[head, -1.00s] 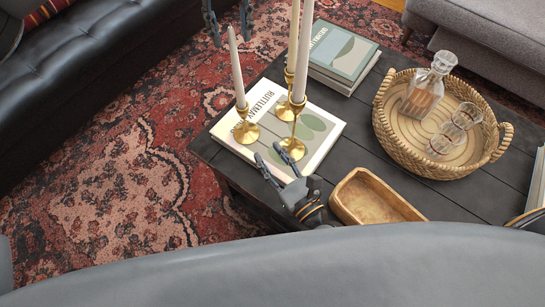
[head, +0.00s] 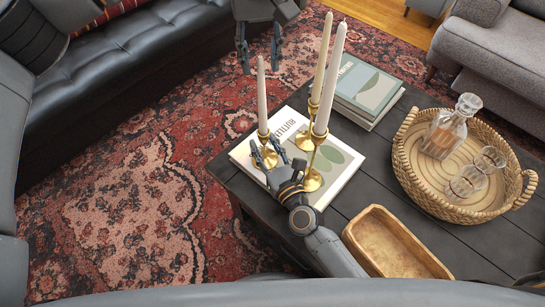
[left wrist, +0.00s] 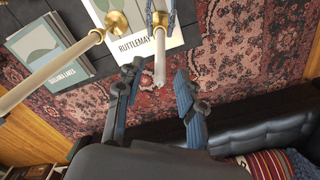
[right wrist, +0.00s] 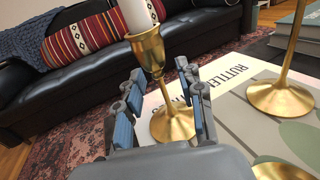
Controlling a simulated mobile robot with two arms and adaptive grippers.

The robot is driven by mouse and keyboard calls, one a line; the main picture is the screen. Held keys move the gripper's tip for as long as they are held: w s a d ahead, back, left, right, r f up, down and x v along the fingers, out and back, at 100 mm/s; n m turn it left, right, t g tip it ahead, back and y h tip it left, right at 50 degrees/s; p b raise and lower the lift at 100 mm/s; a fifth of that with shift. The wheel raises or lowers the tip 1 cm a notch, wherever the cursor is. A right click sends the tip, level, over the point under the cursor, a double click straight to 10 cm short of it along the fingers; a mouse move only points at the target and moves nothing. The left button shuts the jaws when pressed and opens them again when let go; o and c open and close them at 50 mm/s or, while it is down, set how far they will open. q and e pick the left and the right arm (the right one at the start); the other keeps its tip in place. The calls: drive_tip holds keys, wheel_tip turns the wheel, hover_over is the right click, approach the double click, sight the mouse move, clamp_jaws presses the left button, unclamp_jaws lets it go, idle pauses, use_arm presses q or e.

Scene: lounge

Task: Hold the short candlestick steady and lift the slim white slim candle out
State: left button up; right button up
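The short brass candlestick (head: 265,133) stands upright on the white book, with the slim white candle (head: 262,98) upright in it. My right gripper (head: 267,156) is open at the candlestick. In the right wrist view the brass stem (right wrist: 168,92) rises between its spread fingers, below the cup, with no clear grip on it. My left gripper (head: 260,70) is open, pointing down at the candle's top. In the left wrist view the candle tip (left wrist: 159,72) shows between the open fingertips; whether it is within their reach is hard to tell.
Two other brass candlesticks with candles (head: 334,80) (head: 320,60) stand close on the right. The white book (head: 345,170) lies under them on the dark table. A wooden bowl (head: 390,250), a wicker tray (head: 410,165) with decanter and glasses, and stacked books (head: 365,85) are nearby.

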drive_tip(key=shift+w+a, duration=0.15)
drive_tip(key=shift+w, duration=0.25)
drive_tip(key=shift+c, duration=0.4)
clamp_jaws()
use_arm(q)
drive_tip(key=shift+o, duration=0.2)
drive_tip(key=s+d+r+t+y, duration=0.1)
drive_tip(key=s+r+t, duration=0.3)
drive_tip(key=r, duration=0.4)
drive_tip(key=shift+n+t, duration=0.3)
drive_tip(key=shift+t, duration=0.1)
drive_tip(key=x, duration=0.6)
drive_tip(key=shift+s+d+f, duration=0.1)
drive_tip(key=shift+d+f, duration=0.05)
drive_tip(key=shift+f, duration=0.1)
drive_tip(key=shift+x, duration=2.65)
